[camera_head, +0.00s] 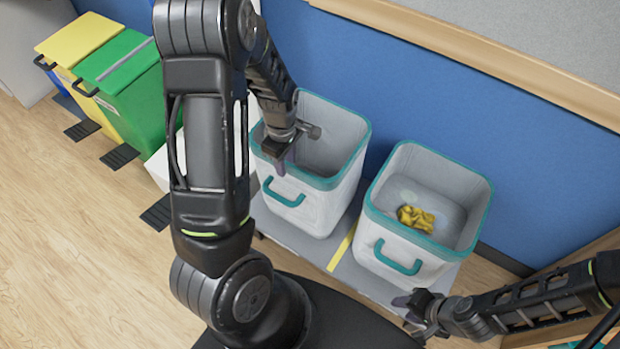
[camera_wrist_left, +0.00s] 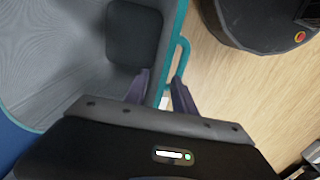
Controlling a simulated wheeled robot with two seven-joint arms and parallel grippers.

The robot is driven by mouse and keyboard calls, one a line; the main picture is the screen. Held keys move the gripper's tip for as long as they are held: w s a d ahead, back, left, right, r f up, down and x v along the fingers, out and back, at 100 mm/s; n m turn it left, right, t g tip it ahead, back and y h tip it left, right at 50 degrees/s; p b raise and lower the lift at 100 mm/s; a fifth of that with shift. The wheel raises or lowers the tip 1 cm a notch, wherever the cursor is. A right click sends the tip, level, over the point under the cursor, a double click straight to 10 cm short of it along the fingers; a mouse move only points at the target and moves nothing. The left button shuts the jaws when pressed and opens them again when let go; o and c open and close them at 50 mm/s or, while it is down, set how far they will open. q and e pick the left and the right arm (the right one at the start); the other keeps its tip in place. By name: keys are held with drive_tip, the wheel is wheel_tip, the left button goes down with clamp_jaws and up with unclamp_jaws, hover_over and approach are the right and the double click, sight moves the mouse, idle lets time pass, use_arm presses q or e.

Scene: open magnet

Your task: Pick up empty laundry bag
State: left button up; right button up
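The empty laundry bag (camera_head: 315,213) is a white, open-topped bag with a teal rim and front handle, standing upright on the left in the head view. My left gripper (camera_head: 275,172) points down at the bag's front rim. In the left wrist view its fingers (camera_wrist_left: 162,92) are apart, one on the inner side and one on the outer side of the rim near the handle. My right gripper (camera_head: 408,312) is low in front of the other bag, its finger gap unclear.
A matching bag (camera_head: 391,231) to the right holds a crumpled yellow cloth (camera_head: 416,218). Both bags stand on a grey platform (camera_head: 322,250) against a blue wall (camera_head: 420,110). Green (camera_head: 130,85) and yellow (camera_head: 75,45) pedal bins stand at the left. Wooden floor (camera_head: 60,230) is clear at left.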

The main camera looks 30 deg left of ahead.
use_arm(q)
drive_tip(key=shift+f, duration=1.75)
drive_tip(key=shift+f+b, duration=0.25)
drive_tip(key=shift+b, duration=0.05)
drive_tip(key=shift+c, duration=0.4)
clamp_jaws()
idle(0.5)
